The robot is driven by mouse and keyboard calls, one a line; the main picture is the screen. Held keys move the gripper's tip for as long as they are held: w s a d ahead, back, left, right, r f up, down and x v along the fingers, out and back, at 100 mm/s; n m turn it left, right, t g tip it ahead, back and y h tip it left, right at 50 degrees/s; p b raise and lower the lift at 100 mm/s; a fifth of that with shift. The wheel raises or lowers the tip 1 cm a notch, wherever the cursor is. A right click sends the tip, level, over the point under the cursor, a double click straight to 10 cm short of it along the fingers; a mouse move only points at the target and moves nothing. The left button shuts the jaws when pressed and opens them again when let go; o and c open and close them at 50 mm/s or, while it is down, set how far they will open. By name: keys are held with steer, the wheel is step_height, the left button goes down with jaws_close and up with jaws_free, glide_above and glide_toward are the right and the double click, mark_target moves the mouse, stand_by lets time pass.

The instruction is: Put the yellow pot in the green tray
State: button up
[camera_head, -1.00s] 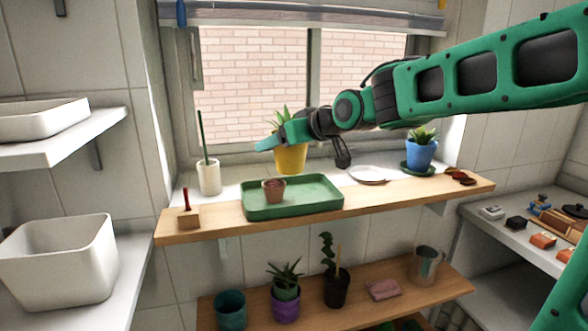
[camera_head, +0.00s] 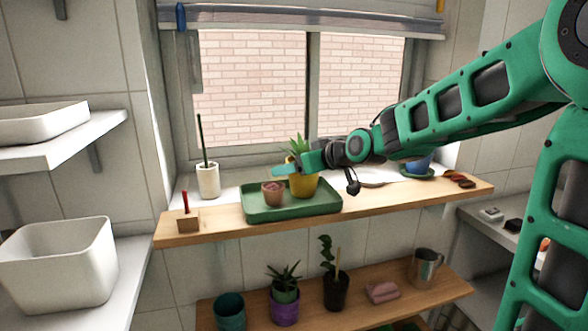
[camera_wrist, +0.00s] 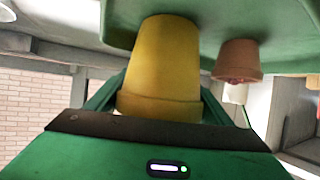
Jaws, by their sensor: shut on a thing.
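The yellow pot (camera_head: 303,185) holds a green spiky plant and is upright at the right part of the green tray (camera_head: 262,212). It looks on or just above the tray floor; I cannot tell if it touches. My gripper (camera_head: 285,169) is shut on the pot near its rim. In the wrist view the yellow pot (camera_wrist: 163,65) appears upside down between the fingers, its base against the green tray (camera_wrist: 270,40). A small terracotta pot (camera_head: 272,193) stands in the tray left of the yellow pot.
The tray sits on a wooden shelf (camera_head: 400,195).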

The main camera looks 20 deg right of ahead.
steer(key=o, duration=1.4)
steer(key=shift+s+d+r, duration=0.2)
steer(key=shift+s+r, duration=0.1)
steer(key=shift+s, duration=0.15)
steer(key=v, duration=1.1)
steer(key=shift+f, duration=0.1)
